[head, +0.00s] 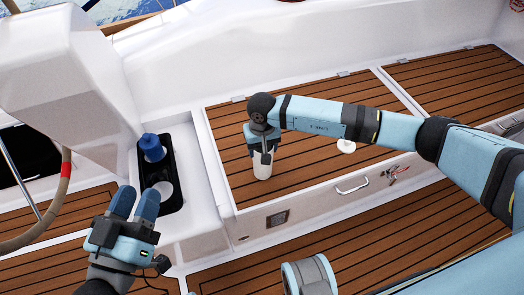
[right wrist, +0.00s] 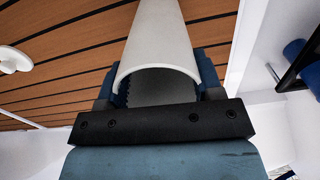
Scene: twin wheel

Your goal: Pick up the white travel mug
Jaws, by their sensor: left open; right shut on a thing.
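The white travel mug (head: 262,168) is upright at the teak bench seat, near its front left corner. My right gripper (head: 262,147) comes down over its top and is shut on it. In the right wrist view the mug (right wrist: 160,42) runs between the two blue fingers of the right gripper (right wrist: 157,85), its rim towards the palm. Whether the mug's base touches the seat is hard to tell. My left gripper (head: 134,203) is open and empty, at the left in front of the black tray.
The black tray (head: 171,205) holds a blue bottle (head: 152,147) and a white round item (head: 163,189). A white fitting (head: 346,146) is on the bench seat (head: 310,150). A rope-wrapped wheel rim (head: 62,190) stands at the left. The seat right of the mug is mostly clear.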

